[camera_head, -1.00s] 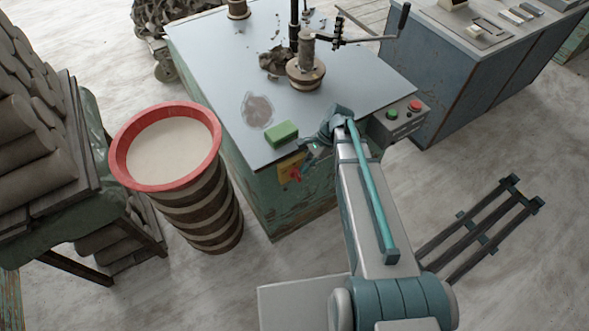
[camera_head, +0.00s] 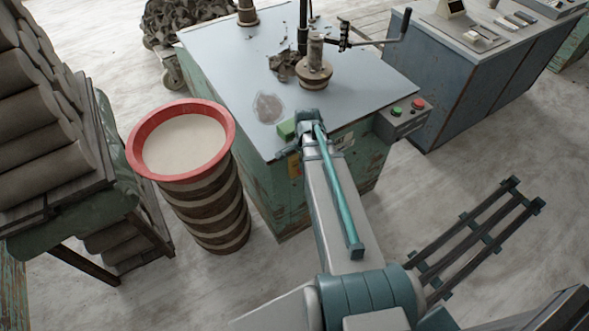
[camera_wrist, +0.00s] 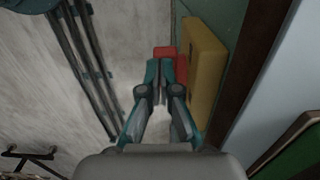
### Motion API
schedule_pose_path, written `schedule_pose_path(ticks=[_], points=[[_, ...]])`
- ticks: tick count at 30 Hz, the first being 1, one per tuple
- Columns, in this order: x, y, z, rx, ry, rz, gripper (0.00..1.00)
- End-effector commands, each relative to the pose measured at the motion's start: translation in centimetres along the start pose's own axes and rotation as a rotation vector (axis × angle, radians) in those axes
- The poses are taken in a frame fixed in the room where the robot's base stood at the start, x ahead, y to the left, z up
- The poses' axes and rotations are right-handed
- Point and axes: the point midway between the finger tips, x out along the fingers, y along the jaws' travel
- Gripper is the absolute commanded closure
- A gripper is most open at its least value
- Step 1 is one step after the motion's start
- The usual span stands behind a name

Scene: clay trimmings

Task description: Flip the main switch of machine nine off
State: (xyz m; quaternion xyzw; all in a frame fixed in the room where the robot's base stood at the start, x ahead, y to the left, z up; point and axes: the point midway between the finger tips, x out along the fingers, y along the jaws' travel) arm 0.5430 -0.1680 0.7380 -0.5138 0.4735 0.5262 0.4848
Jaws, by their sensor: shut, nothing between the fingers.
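The main switch is a yellow box (camera_wrist: 205,62) with a red handle (camera_wrist: 166,52) on the side of the green machine with the grey top (camera_head: 350,85). In the head view only a sliver of the yellow box (camera_head: 295,166) shows beside my arm; the handle is hidden there. My gripper (camera_wrist: 160,68) is shut and empty, with its fingertips right at the red handle in the wrist view. Red shows beyond and to the right of the tips. I cannot tell whether they touch it. No machine number is readable.
A red-rimmed barrel (camera_head: 130,150) stands left of the machine. A green block (camera_head: 286,130) lies on the top's near edge, by my wrist. A control box (camera_head: 405,118) with green and red buttons juts out at right. A dark rack (camera_head: 480,235) lies on the floor.

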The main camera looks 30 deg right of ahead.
Motion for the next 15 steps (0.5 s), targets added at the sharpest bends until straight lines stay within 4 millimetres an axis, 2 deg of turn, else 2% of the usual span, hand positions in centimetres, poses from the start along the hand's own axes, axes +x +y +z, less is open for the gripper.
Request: schedule_pose_path(ticks=[8, 15], points=[[0.00, 0.02, -0.16, -0.001, 0.025, 0.000, 1.00], [-0.77, 0.02, -0.11, -0.001, 0.024, 0.000, 1.00]])
